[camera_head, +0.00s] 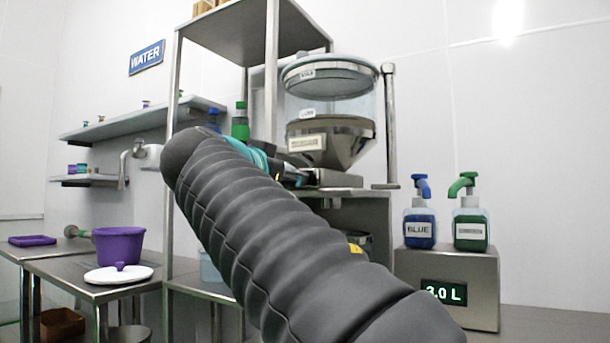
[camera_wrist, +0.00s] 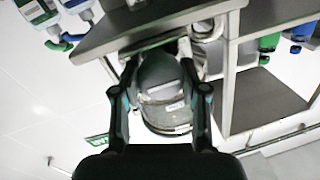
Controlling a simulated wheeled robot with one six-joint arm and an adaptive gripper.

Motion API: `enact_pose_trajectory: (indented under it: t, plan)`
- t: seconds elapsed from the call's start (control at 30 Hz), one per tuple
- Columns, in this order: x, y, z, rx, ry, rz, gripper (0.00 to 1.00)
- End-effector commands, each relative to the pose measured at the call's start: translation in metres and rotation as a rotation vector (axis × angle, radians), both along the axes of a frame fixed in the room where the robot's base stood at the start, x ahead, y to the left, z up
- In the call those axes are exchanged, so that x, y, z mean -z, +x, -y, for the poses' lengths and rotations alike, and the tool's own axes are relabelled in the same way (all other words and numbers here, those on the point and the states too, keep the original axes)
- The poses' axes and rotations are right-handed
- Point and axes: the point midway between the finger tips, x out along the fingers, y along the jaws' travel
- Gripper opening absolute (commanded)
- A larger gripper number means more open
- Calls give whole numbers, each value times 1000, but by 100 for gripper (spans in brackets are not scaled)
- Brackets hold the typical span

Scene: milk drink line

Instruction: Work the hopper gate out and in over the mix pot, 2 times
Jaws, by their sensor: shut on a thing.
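The hopper (camera_head: 328,105), a clear bowl over a steel cone, stands on a steel shelf. The hopper gate (camera_head: 338,178) is a flat steel piece below the cone, at the shelf edge. My gripper (camera_head: 297,178) reaches it from the left, mostly hidden behind my dark ribbed arm. In the wrist view my gripper (camera_wrist: 158,63) has a finger on each side, shut on the gate, with the hopper (camera_wrist: 165,95) upside down behind; the gripped part is hard to make out. A steel pot with a yellow label (camera_head: 357,246), perhaps the mix pot, shows partly under the shelf.
A blue pump bottle (camera_head: 420,226) and a green pump bottle (camera_head: 469,224) stand on a steel box with a lit display (camera_head: 443,292). A purple pot (camera_head: 118,245) and a white lid (camera_head: 118,274) are on the left table. A shelf post (camera_head: 172,220) rises close to my arm.

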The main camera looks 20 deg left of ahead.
Motion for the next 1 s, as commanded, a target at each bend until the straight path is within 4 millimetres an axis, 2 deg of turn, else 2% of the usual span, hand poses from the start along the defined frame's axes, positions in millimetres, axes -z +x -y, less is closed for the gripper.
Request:
enact_pose_trajectory:
  t: [0.3, 0.33, 0.4, 0.43, 0.77, 0.87, 1.0]
  plan:
    - [-2, 2, -2, -7, 1, 5, 0]
    - [-2, 2, -1, -6, 0, 6, 45]
    - [-2, 2, -1, -5, 0, 5, 63]
    - [-2, 2, -1, -5, 1, 4, 68]
    - [-1, 0, -2, -7, 1, 3, 68]
    - [-1, -7, -3, -7, 1, 2, 68]
    - [-1, -29, -5, -9, 1, 2, 68]
